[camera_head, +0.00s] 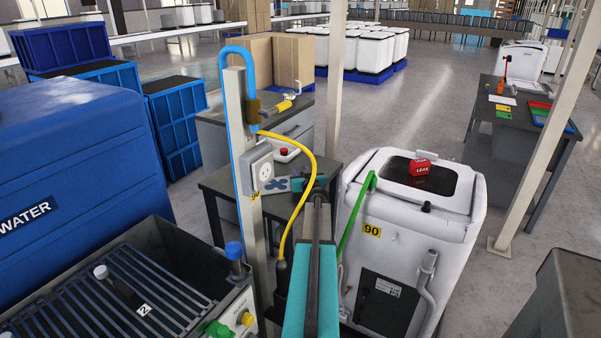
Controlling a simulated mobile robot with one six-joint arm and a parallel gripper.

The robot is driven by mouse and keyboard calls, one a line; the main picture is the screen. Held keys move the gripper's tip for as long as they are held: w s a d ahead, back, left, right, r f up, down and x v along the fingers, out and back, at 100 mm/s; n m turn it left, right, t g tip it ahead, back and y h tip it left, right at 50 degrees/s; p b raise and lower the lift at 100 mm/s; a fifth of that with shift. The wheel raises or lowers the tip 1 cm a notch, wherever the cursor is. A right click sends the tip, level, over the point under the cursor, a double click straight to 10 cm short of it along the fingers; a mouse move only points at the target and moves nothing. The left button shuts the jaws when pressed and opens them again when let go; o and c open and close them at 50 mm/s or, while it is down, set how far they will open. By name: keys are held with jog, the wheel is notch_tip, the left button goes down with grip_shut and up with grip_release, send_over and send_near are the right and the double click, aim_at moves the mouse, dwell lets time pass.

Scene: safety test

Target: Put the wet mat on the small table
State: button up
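The small table (222,180) is dark and low, left of the white tank. A flat grey-blue piece with darker marks (274,185) lies on its top beside my gripper; I cannot tell whether it is the wet mat. No other mat is plain to see. My gripper (309,184) is over the right part of the small table, at the far end of my teal arm. Its fingers are small and partly hidden by my arm, so I cannot tell whether they are open or hold anything. A post and yellow cable partly hide the table.
A post with a socket box (263,172) and a yellow cable (309,190) stand close left of my arm. A white tank (398,245) with a red leak box (420,167) and green hose (353,218) stands right. A blue water tank (75,170) is left.

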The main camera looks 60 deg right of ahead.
jog(key=shift+r, duration=0.15)
dwell(0.3)
jog(key=shift+b+v, duration=0.6)
jog(key=shift+v, duration=3.15)
